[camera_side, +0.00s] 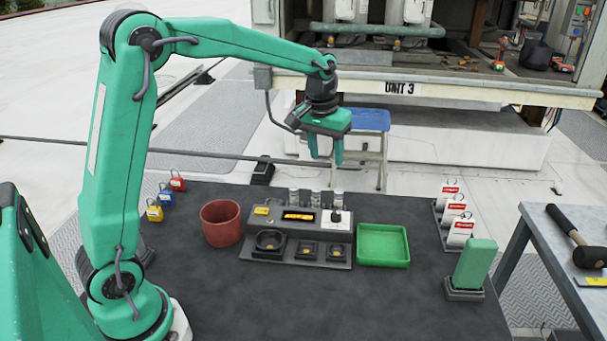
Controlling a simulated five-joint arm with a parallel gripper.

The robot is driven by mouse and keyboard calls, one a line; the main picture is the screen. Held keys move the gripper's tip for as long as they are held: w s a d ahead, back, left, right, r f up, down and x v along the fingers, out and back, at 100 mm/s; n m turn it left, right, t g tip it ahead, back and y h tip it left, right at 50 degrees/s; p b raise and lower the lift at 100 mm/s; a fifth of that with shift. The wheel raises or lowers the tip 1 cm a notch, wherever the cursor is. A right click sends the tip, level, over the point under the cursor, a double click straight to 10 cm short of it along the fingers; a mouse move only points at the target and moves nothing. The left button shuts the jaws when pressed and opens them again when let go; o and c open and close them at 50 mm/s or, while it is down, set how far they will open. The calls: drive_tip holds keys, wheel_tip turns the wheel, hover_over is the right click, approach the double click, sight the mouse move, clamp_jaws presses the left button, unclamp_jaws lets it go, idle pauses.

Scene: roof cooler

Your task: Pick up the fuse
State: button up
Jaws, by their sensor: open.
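Three small upright cylinders with pale ends stand in a row at the back of a grey console; they look like fuses, though they are too small to be certain. They are the left one (293,197), the middle one (315,199) and the right one (338,200). My gripper (325,158) is open and points down above and behind the console in the picture. Its two fingers are apart with nothing between them. The fingertips appear above the middle and right cylinders, without touching them.
Padlocks (154,211), tagged holders (459,233) and a green block (474,264) stand farther out. The front of the dark table (330,305) is clear.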

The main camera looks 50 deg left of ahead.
drive_tip(key=n+g, duration=0.2)
hover_over(339, 191)
wheel_tip(339, 191, down, 11)
drive_tip(key=shift+d+f, duration=0.1)
drive_tip(key=shift+f, duration=4)
clamp_jaws()
drive_tip(key=shift+r, duration=0.2)
